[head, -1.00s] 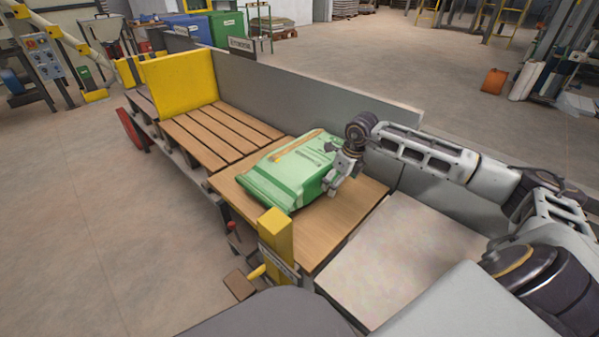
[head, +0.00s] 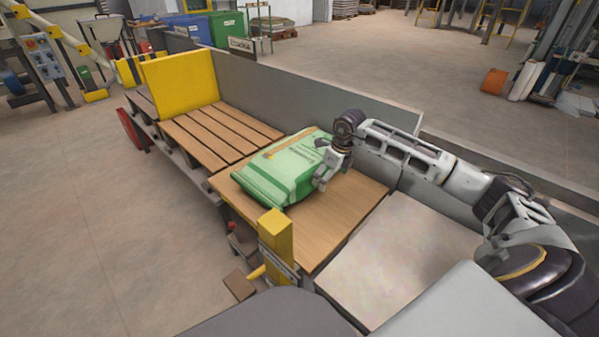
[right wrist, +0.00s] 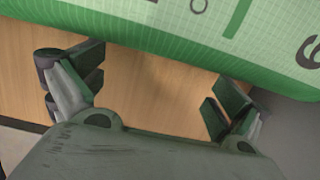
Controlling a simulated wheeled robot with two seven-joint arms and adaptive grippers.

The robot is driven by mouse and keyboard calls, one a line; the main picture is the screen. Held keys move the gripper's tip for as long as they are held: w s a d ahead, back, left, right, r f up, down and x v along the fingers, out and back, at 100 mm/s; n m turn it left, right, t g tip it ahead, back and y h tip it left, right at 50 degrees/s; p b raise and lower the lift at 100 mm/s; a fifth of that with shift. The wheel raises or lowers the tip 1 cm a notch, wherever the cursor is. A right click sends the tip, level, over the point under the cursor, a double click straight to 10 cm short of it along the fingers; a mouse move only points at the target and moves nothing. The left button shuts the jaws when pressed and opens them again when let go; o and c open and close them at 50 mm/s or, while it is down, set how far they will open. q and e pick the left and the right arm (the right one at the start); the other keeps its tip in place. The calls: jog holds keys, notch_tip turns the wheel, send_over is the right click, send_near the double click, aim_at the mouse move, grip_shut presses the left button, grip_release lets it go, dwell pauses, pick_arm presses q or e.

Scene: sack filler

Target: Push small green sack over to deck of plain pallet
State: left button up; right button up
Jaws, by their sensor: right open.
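The small green sack (head: 285,170) lies on the smooth wooden board (head: 335,215), near the board's far edge in the head view. Beyond it is the slatted wooden deck of the pallet (head: 205,138), with a yellow block at its far end. My right gripper (head: 322,180) is at the sack's near right side. In the right wrist view my right gripper (right wrist: 150,90) has its fingers spread, with bare board between them. The green sack (right wrist: 190,30) fills the top of that view, just ahead of the fingers; I cannot tell if they touch it. My left gripper is not in view.
A grey wall (head: 300,95) runs along the right side of the deck and board. A yellow post (head: 275,235) stands at the board's near left corner. The yellow block (head: 180,78) closes the far end. The slats are bare.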

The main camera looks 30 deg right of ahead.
aim_at(305, 162)
jog(key=shift+w+a+p, duration=0.1)
jog(key=shift+w+a, duration=0.35)
jog(key=shift+w, duration=1)
jog(key=shift+w+a+p, duration=0.15)
jog(key=shift+w+a, duration=0.25)
jog(key=shift+w, duration=1.05)
jog(key=shift+w+a+p, duration=0.1)
jog(key=shift+w+a, duration=0.35)
jog(key=shift+w, duration=1)
jog(key=shift+w+a, duration=0.2)
jog(key=shift+w, duration=0.4)
jog(key=shift+w+a, duration=0.15)
jog(key=shift+w, duration=0.4)
